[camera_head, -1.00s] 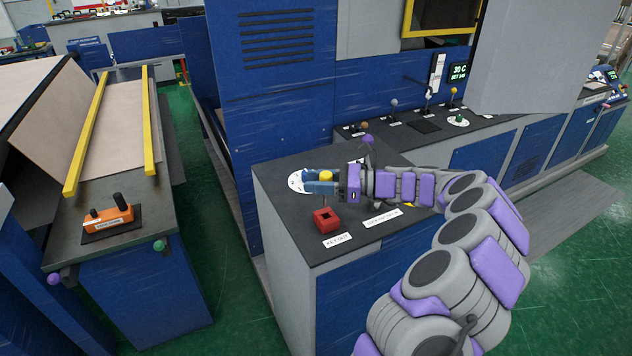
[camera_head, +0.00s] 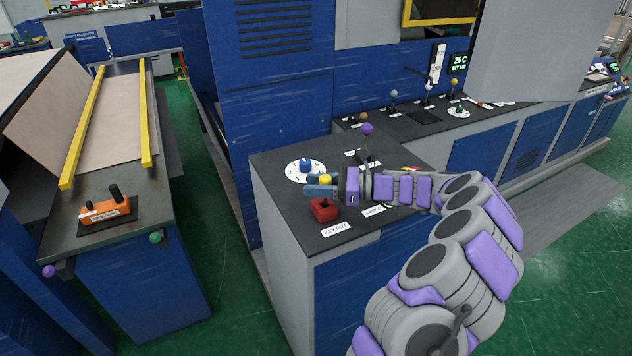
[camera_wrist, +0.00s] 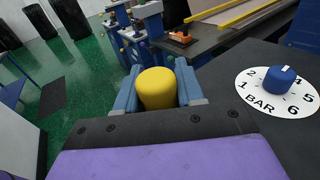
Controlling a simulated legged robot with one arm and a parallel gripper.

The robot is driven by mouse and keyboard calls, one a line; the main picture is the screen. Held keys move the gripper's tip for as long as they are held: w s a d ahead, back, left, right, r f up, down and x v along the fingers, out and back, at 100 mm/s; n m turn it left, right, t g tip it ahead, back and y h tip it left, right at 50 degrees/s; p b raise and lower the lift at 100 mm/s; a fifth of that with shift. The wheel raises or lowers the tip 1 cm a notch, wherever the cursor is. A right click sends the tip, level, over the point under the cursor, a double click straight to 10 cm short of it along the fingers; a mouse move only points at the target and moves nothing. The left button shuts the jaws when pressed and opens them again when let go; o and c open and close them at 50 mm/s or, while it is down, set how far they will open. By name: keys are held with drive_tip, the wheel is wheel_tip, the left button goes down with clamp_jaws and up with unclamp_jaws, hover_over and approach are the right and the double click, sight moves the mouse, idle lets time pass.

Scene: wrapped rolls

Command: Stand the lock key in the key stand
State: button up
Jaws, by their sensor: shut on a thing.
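The lock key shows as a yellow round head (camera_wrist: 157,88) between the blue fingers of my gripper (camera_wrist: 158,98) in the wrist view. In the head view the yellow head (camera_head: 325,180) sits at the fingertips of my gripper (camera_head: 320,188). The gripper is shut on it. The red key stand (camera_head: 325,211), a small block with a dark opening, is on the dark counter just below and in front of the fingers. The key's lower part is hidden, so I cannot tell whether it is inside the stand.
A blue BAR dial (camera_head: 305,167) on a white disc lies behind the gripper; it also shows in the wrist view (camera_wrist: 281,79). A purple-knobbed lever (camera_head: 366,131) stands behind my wrist. A KEY OUT label (camera_head: 336,229) lies at the counter's front. An orange device (camera_head: 105,210) sits on the left bench.

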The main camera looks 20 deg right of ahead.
drive_tip(key=shift+a, duration=0.1)
idle(0.3)
drive_tip(key=shift+f, duration=0.75)
idle(0.4)
drive_tip(key=o, duration=1.1)
